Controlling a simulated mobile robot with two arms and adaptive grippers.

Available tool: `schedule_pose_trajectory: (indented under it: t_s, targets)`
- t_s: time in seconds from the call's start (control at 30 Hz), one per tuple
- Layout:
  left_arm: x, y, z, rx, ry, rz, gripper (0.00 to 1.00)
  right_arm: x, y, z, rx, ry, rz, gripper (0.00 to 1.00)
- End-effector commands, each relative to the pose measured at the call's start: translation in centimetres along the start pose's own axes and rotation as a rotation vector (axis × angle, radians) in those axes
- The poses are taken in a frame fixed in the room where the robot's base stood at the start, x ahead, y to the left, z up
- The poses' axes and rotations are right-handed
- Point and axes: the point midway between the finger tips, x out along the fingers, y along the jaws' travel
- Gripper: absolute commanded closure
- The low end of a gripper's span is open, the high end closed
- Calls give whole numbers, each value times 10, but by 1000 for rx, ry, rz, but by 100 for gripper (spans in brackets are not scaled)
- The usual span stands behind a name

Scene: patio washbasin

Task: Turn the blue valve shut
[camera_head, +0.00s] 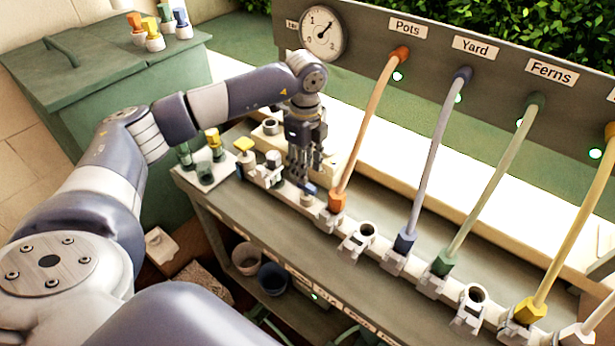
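The blue valve (308,188) is a small blue handle on the pale manifold rail, just left of the orange hose fitting. It is partly hidden by my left gripper. My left gripper (305,172) points down from the wrist, with its dark fingers just above and behind the blue handle. I cannot tell whether the fingers touch it or how far apart they are. A yellow valve (244,145) and a white valve (273,158) sit further left on the same rail. My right gripper is not in view.
Orange (366,125), blue-grey (434,160), green (492,185) and yellow (577,230) hoses rise from the rail to the labelled back panel. A gauge (323,33) is mounted at the panel's left. Loose coloured valve parts stand on the green cabinet (100,70).

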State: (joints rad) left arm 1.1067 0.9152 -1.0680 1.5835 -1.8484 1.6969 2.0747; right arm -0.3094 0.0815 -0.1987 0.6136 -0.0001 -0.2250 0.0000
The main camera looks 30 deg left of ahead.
Motion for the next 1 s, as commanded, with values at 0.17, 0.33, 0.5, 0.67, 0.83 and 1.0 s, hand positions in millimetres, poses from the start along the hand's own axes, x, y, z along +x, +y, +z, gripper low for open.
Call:
schedule_pose_trajectory:
  t_s: [0.17,0.33,0.5,0.67,0.83,1.0]
  targets:
    - [31,1,-1,2,1,3,66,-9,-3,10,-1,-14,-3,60]
    - [51,0,-1,1,2,0,66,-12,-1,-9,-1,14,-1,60]
    - [57,-1,-1,1,1,-2,66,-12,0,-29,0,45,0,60]
    - [58,-1,-1,2,1,-2,66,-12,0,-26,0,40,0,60]
    - [58,0,-1,2,2,-2,93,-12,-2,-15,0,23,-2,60]
    - [57,-1,-1,2,2,-2,100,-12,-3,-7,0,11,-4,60]
